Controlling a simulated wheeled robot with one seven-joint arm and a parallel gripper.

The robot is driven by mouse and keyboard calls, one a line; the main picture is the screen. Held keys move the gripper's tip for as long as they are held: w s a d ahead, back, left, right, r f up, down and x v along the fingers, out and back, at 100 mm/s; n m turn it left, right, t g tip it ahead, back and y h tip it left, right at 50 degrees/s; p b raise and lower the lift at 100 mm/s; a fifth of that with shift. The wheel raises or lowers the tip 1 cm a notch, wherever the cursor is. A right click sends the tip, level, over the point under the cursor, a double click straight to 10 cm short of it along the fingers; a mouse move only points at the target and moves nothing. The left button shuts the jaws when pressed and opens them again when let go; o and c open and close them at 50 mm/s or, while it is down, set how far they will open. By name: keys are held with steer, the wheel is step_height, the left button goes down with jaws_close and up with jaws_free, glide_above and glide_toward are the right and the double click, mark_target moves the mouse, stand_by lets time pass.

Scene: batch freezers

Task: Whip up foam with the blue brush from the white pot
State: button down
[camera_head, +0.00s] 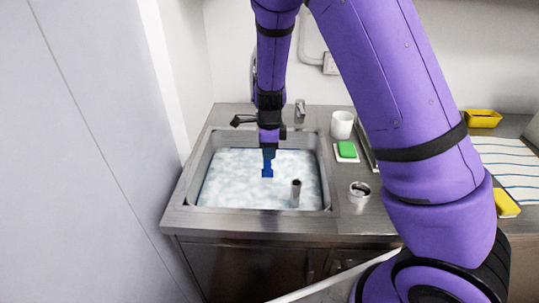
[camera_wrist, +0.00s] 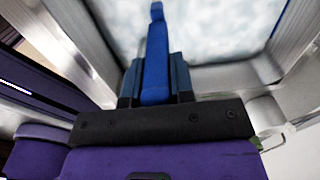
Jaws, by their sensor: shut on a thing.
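My gripper (camera_head: 268,154) is shut on the blue brush (camera_head: 267,172) and points down over the sink. In the wrist view the blue brush (camera_wrist: 155,65) sits between the fingers of my gripper (camera_wrist: 156,82) and extends away from them. The sink (camera_head: 327,178) is filled with white, bluish-mottled foamy water (camera_head: 235,175). The brush's lower end is at or just above the foam; I cannot tell if it touches. The white pot (camera_head: 342,124) stands upright on the counter right of the sink and shows no brush in it.
A dark upright tube (camera_head: 296,192) stands in the sink near its front right. A green sponge (camera_head: 347,149) and a small metal cup (camera_head: 359,192) are on the right counter. A tap (camera_head: 300,108) is at the back. A tall panel (camera_head: 80,150) borders the left.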

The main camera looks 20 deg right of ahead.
steer(key=shift+r, duration=2.9)
steer(key=shift+r, duration=2.5)
